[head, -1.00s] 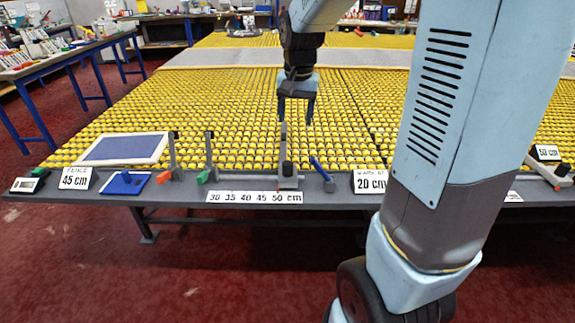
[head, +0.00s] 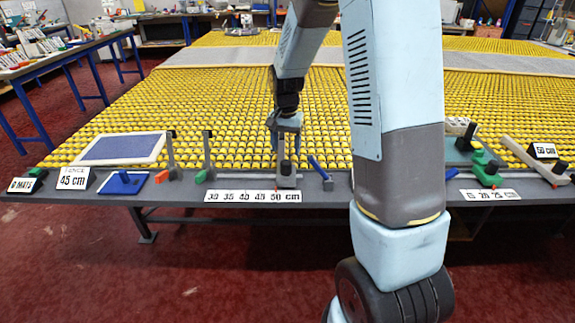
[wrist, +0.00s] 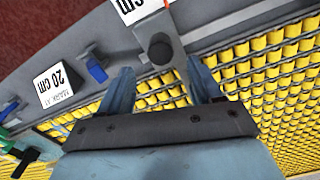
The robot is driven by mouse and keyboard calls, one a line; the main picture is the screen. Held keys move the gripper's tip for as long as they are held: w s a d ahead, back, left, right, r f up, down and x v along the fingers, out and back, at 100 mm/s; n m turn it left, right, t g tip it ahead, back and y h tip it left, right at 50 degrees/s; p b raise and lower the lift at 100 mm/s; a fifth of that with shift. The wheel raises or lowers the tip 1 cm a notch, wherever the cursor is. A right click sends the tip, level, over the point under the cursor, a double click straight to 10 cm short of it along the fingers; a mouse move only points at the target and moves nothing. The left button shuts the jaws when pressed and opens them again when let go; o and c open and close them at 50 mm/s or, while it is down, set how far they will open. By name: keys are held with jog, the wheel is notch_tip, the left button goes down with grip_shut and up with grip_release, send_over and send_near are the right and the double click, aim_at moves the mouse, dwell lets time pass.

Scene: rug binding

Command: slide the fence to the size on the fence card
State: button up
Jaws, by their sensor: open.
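The fence (head: 288,179) is a grey slider with a black knob at the table's front edge, near the 50 end of the scale strip (head: 252,197), which reads 30 to 50 cm. The fence card (head: 74,179) reads 45 cm and stands at the left. My gripper (head: 287,153) is open and points down over the fence. In the wrist view, the fingers of my gripper (wrist: 162,85) stand on either side of the fence's grey bar, with the black knob (wrist: 159,49) just beyond them. I cannot tell whether they touch it.
Left of the fence stand a green-footed upright (head: 207,160) and an orange-footed one (head: 171,158). A blue lever piece (head: 321,174) is close on the right. A blue pad (head: 125,183) lies near the card. The wrist view shows a 20 cm card (wrist: 62,86).

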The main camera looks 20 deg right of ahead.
aim_at(286, 162)
notch_tip(286, 162, down, 8)
jog(key=shift+r, duration=0.15)
jog(key=shift+c, duration=0.2)
grip_shut()
dwell(0.6)
